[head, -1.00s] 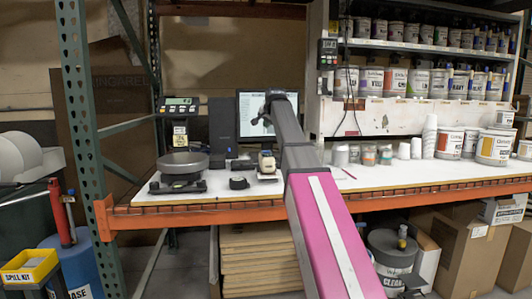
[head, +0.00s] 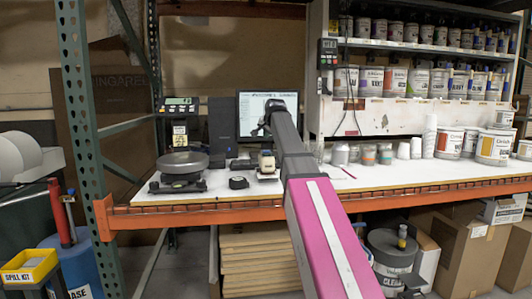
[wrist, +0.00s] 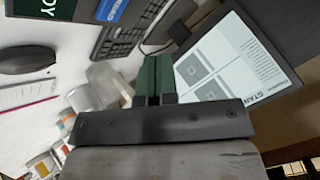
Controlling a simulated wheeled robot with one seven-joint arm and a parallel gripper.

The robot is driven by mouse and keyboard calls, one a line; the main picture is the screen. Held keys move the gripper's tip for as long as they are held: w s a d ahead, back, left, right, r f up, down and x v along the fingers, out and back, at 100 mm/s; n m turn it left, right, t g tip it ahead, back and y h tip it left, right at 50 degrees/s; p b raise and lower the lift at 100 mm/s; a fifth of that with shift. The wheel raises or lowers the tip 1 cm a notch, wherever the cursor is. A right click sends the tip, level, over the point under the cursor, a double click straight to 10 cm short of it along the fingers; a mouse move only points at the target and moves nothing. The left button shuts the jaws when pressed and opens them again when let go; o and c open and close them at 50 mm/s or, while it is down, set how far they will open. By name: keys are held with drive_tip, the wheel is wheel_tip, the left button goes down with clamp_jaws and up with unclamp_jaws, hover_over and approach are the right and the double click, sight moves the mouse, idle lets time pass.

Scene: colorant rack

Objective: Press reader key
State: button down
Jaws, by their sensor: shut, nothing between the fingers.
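My gripper (wrist: 156,62) is shut and empty, its two green fingers side by side in the wrist view. It is over the back of the bench, between a keyboard (wrist: 122,28) and the lit monitor (wrist: 225,68). In the head view my gripper (head: 257,131) is in front of the monitor (head: 258,102), its fingertips hard to make out. A dark green panel (wrist: 38,7) with white letters ending in "DY" is cut off at the top left of the wrist view. I cannot tell whether it belongs to the reader. No reader key can be made out clearly.
A scale (head: 182,162) with a round pan stands at the left of the white bench (head: 220,192). A black tower (head: 222,133) and a small beige-topped device (head: 267,163) stand nearby. Cups and cans fill the right side. A mouse (wrist: 35,59) lies left in the wrist view.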

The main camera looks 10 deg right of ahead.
sight(266, 152)
drive_tip(key=shift+f, duration=2.05)
drive_tip(key=shift+f, duration=0.15)
idle(0.3)
drive_tip(key=shift+f, duration=0.25)
drive_tip(key=shift+f, duration=0.35)
idle(0.7)
drive_tip(key=shift+r, duration=0.75)
drive_tip(key=shift+r, duration=0.1)
